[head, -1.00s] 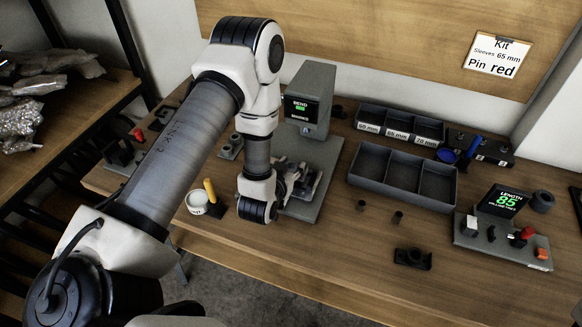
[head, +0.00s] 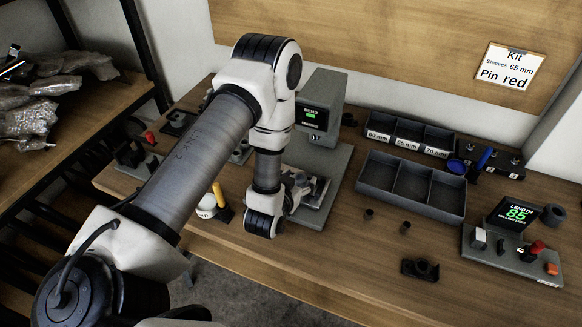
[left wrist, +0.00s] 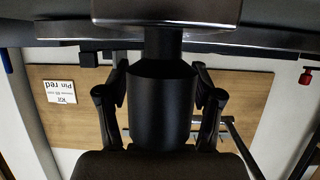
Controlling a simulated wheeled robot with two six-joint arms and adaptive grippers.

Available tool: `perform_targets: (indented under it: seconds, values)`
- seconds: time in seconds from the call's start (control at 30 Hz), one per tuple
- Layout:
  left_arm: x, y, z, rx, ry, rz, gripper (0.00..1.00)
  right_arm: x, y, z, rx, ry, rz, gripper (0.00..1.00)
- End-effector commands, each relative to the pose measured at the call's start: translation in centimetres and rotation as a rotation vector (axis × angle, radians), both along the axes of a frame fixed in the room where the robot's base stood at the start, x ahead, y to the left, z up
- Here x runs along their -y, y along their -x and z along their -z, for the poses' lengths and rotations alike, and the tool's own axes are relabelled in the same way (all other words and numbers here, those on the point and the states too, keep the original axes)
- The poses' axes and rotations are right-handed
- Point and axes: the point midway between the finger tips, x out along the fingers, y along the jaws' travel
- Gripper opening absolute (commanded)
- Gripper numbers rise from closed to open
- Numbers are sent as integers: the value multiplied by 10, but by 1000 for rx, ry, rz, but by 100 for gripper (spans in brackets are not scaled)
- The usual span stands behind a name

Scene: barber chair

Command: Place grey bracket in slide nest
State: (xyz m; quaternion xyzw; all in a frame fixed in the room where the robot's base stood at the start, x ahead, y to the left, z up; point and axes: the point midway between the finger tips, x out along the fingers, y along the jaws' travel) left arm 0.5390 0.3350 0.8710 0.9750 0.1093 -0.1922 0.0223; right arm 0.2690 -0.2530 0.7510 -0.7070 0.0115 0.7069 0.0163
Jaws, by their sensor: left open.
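My left gripper (head: 298,188) is at the front of the grey BEND machine (head: 322,95), over its base plate. In the left wrist view its two fingers (left wrist: 160,98) stand apart, with a black cylinder between them and a grey block above it. Light grey metal parts (head: 318,190) show beside the gripper on the machine's base. My wrist partly hides them, so I cannot tell the slide nest from a bracket there. My right gripper is out of view.
A three-compartment grey tray (head: 462,212) and labelled sleeve bins (head: 440,155) stand right of the machine. A LENGTH 85 gauge (head: 513,212) is at the far right. The bench front is mostly clear.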

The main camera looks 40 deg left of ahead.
Motion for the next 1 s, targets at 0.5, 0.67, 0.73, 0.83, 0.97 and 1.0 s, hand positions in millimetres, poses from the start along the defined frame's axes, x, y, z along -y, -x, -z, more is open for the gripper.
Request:
perform_targets:
  seconds: [0.5,0.67,0.73,0.83,0.97,1.0]
  values:
    - [21,94,-44,-2,0,0,66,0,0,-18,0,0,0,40]
    - [22,97,-41,1,-1,-1,66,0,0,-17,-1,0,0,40]
    - [22,96,-40,1,0,0,66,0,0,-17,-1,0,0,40]
    - [22,96,-40,1,0,0,66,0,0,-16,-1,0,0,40]
    - [22,96,-40,1,0,0,66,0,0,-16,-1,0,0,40]
    - [22,96,-40,1,0,0,66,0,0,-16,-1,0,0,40]
